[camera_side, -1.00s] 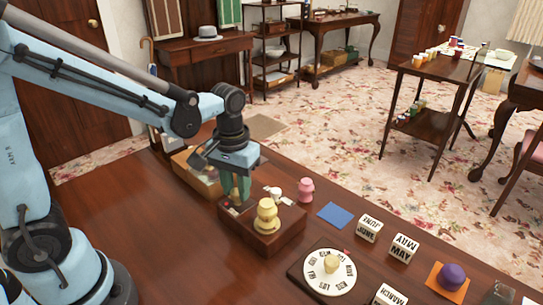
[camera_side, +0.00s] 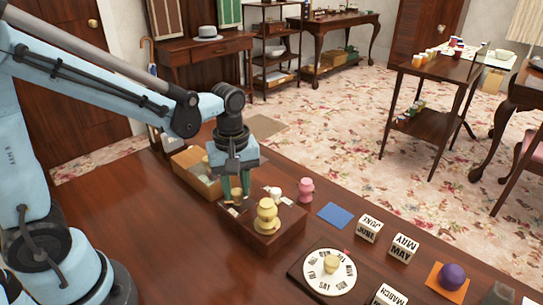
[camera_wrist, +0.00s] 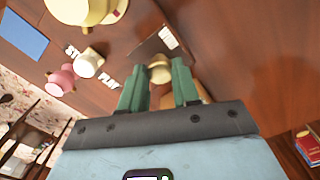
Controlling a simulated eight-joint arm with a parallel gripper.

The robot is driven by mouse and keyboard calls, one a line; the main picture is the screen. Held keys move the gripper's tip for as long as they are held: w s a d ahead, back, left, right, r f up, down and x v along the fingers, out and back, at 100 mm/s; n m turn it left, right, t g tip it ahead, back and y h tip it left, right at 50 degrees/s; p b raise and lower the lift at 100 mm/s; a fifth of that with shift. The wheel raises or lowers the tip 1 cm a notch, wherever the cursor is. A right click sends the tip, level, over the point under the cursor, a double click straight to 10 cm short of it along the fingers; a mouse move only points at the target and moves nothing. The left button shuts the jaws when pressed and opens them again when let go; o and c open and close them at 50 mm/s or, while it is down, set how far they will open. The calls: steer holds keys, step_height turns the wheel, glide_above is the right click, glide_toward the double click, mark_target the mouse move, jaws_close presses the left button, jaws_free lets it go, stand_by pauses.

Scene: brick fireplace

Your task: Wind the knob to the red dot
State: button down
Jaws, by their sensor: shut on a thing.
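A small cream knob (camera_wrist: 160,71) sits between the two green fingers of my gripper (camera_wrist: 160,80) in the wrist view. My gripper (camera_side: 235,194) points down over the left part of a wooden box (camera_side: 262,238) in the side view, shut on that knob. The fingers mostly hide the knob there. A larger yellow knob (camera_side: 267,216) and a white knob (camera_side: 275,194) stand on the same box. In the wrist view a small red mark (camera_wrist: 117,14) shows beside the yellow knob (camera_wrist: 88,10). I cannot tell whether it is the red dot.
A pink knob-shaped piece (camera_side: 306,190) and a blue square (camera_side: 335,215) lie right of the box. A day dial (camera_side: 330,275), month blocks (camera_side: 368,229) and a purple ball (camera_side: 451,276) are further right. An open wooden tray (camera_side: 194,172) stands behind the box. The tabletop at front left is clear.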

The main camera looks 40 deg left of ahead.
steer(key=shift+n, duration=0.3)
steer(key=c, duration=0.8)
jaws_free()
steer(key=shift+r, duration=0.15)
step_height(320, 180, up, 12)
steer(key=shift+f, duration=0.1)
steer(key=shift+s, duration=0.1)
steer(key=m+t, duration=0.7)
steer(key=m, duration=0.6)
glide_toward(234, 192)
steer(key=shift+w+a, duration=0.3)
steer(key=shift+w, duration=0.2)
steer(key=shift+w+a, duration=0.25)
steer(key=shift+w, duration=0.25)
